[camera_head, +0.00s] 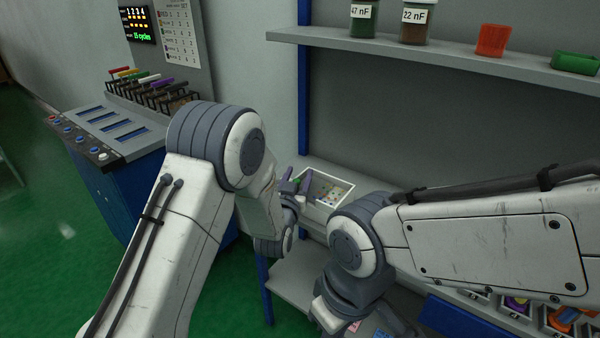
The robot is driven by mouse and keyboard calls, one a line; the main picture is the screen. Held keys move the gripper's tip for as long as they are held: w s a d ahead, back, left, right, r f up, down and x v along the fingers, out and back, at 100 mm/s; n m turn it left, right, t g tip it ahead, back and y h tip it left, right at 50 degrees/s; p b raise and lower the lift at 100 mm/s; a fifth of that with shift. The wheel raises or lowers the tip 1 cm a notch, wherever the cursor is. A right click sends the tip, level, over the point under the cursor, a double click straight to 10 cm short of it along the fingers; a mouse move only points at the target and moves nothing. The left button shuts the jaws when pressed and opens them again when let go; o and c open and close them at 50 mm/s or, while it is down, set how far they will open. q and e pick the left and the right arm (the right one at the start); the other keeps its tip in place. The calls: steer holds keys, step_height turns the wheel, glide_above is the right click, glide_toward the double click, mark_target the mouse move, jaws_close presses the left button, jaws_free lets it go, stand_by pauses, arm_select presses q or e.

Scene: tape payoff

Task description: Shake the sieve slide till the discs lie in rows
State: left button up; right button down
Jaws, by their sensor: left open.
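A pale, shallow tray (347,192) with small coloured discs on its floor stands on the grey bench past my arms; I take it for the sieve slide. The discs (326,190) look scattered, and they are too small to tell whether they lie in rows. My left forearm hides much of that gripper. My right arm bends down at the bottom centre, and its gripper does not show.
A shelf (450,60) with jars labelled 47 nF (364,18) and 22 nF (417,22) and an orange cup (491,40) hangs above. A blue-sided console (110,185) with slots and coloured handles stands left. Bins (518,304) lie bottom right.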

arm_select(q)
steer(key=shift+w+d, duration=0.1)
steer(key=shift+w, duration=0.35)
jaws_close()
stand_by(1.1)
